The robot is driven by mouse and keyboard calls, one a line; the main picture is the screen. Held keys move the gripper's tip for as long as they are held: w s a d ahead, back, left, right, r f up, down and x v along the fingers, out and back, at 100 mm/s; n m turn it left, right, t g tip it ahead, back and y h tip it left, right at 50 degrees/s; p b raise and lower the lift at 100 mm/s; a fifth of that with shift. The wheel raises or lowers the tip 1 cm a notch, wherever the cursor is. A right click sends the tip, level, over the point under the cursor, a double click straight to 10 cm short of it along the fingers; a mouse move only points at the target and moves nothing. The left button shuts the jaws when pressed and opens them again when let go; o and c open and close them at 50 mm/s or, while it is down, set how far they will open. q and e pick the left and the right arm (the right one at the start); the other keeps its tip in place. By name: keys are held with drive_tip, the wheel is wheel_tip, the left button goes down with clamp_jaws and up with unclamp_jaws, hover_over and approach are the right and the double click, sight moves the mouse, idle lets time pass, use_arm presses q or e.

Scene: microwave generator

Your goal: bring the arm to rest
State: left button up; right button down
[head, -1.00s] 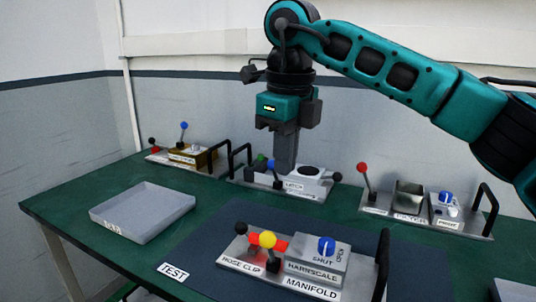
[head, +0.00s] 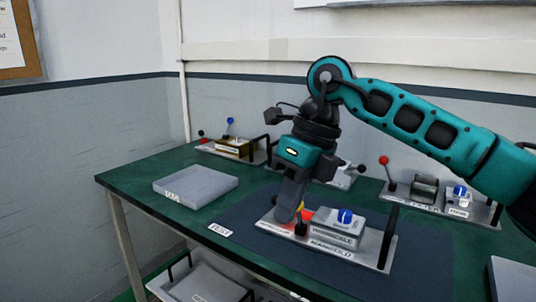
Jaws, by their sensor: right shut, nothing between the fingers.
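My right arm comes in from the right in teal and black. Its right gripper (head: 284,214) points down, shut and empty, in front of the left end of the manifold panel (head: 328,257). I cannot tell whether the fingers touch the lever. The manifold panel also carries a grey block with a blue knob (head: 345,216). My left gripper is not in view.
A grey tray (head: 196,188) lies on the green table (head: 140,182) at left. Behind are a panel with a brass block (head: 232,147), a partly hidden panel, and a panel with a red-knobbed lever (head: 384,160). Black handles stand up from the panels. A lower shelf holds another tray (head: 207,285).

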drive_tip(key=s+a+f+m+g+y, duration=0.1)
drive_tip(key=s+a+m+g+y, duration=0.2)
drive_tip(key=a+y, duration=0.4)
drive_tip(key=s+a+f+m+g+y, duration=0.1)
drive_tip(key=s+a+m+y, duration=0.1)
drive_tip(key=s+a+y, duration=0.5)
drive_tip(key=w+d+f+m+t+h, duration=0.35)
drive_tip(key=d+f+m+t, duration=0.4)
drive_tip(key=m+t, duration=0.55)
drive_tip(key=w+d+f+m+t+h, duration=0.4)
drive_tip(key=d+f+m+t, duration=0.5)
drive_tip(key=m, duration=0.7)
drive_tip(key=s+d+f+m+g+h, duration=0.3)
drive_tip(key=s+d+f+m+h, duration=0.1)
drive_tip(key=f, duration=0.6)
drive_tip(key=s+d+f+m+g+h+p, duration=0.1)
drive_tip(key=s+d+f+m+g+h, duration=0.2)
drive_tip(key=s+d+f+m, duration=0.3)
drive_tip(key=s+d+f+h, duration=0.1)
drive_tip(key=s+d+f, duration=0.1)
drive_tip(key=s+f, duration=0.2)
drive_tip(key=shift+s, duration=0.25)
